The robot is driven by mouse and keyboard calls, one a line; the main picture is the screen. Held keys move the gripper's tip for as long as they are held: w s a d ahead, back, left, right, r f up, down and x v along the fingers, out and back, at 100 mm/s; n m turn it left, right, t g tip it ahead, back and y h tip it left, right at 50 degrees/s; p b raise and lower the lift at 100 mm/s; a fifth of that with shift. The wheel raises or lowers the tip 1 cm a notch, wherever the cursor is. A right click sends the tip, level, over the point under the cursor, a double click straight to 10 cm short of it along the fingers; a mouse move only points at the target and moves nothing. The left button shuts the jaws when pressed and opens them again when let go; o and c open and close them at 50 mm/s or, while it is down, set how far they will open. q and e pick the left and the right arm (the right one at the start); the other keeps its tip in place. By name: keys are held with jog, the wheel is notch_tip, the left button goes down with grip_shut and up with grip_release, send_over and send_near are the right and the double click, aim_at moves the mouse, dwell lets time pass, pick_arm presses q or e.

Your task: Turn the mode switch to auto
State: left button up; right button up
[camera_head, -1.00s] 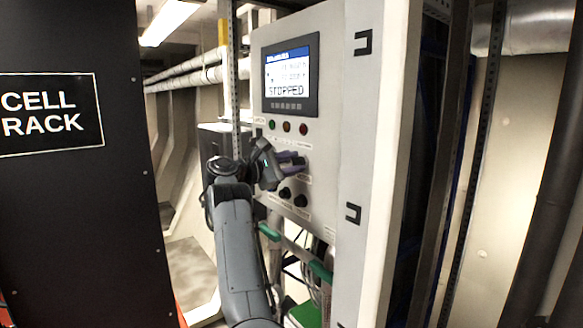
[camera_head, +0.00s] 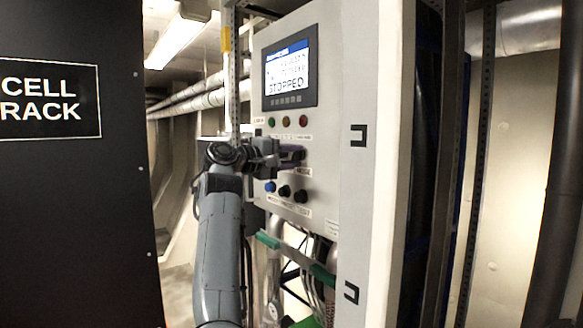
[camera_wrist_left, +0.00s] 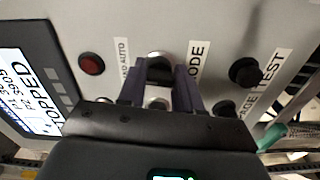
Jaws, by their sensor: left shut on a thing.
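The mode switch (camera_wrist_left: 159,70) is a dark knob in a silver ring on the grey control panel (camera_head: 325,170). In the left wrist view it sits between a label ending in AUTO and the MODE label (camera_wrist_left: 195,62). My left gripper (camera_head: 296,155) is at the panel, below the row of lamps, with its purple fingers on either side of the knob. It is shut on the switch. The fingers and wrist hide the switch in the head view, and its pointer position cannot be told. My right gripper is in neither view.
Blue and black knobs (camera_head: 285,191) sit just below my gripper. A black cell rack (camera_head: 75,210) stands at the left. Green-covered bars and cables lie under the panel.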

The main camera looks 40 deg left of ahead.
pick_arm(q)
jog(key=m+b, duration=0.1)
jog(key=m, duration=0.2)
jog(key=shift+f+m+b, duration=0.2)
jog(key=shift+m+b, duration=0.1)
jog(key=shift+b, duration=0.05)
jog(key=shift+m+b, duration=0.5)
jog(key=shift+m, duration=1.4)
jog(key=o, duration=1)
jog(key=shift+o, duration=0.2)
jog(key=shift+a, duration=0.1)
